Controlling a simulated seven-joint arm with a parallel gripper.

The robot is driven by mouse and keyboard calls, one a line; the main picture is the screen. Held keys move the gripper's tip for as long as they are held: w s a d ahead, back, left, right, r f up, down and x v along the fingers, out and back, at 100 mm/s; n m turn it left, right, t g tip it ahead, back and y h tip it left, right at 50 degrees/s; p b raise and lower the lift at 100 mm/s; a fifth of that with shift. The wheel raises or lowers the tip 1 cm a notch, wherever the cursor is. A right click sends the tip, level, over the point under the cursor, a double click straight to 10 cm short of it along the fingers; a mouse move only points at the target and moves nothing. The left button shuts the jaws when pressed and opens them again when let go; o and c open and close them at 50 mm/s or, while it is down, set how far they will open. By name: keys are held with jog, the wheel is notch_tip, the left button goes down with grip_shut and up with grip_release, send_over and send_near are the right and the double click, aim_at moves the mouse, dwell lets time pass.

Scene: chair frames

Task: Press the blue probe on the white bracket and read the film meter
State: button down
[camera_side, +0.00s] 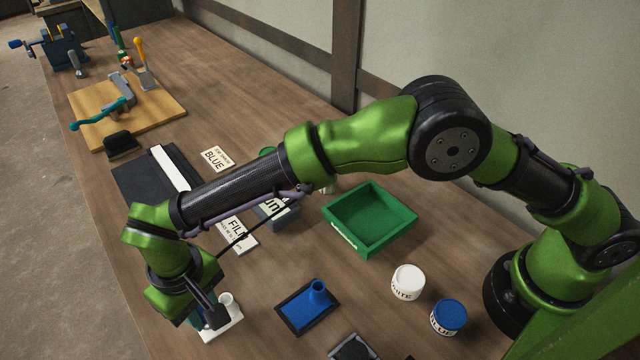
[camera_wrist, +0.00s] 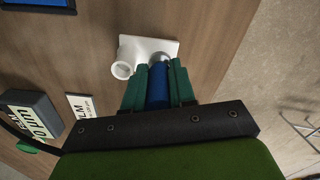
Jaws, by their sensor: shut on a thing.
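The white bracket (camera_side: 230,322) lies on the bench at the front left, partly hidden by my arm. In the wrist view the bracket (camera_wrist: 150,50) shows a flat plate and a round, open tube. My gripper (camera_wrist: 159,75) has its green fingers shut on the blue probe (camera_wrist: 158,88). The probe's far end is at the bracket's plate beside the tube; I cannot tell whether it touches. The film meter (camera_side: 283,216) is a dark grey box, partly behind my arm. Its display (camera_wrist: 30,122) shows large characters ending in "µm"; the full number is not clear.
A green tray (camera_side: 343,238), a white can (camera_side: 407,282) and a blue can (camera_side: 449,317) stand farther right. A FILM card (camera_side: 240,236) and a BLUE card (camera_side: 217,160) lie on the bench. A cord runs from the meter.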

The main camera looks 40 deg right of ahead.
jog(key=shift+f, duration=0.45)
dwell(0.7)
jog(key=shift+r, duration=3.55)
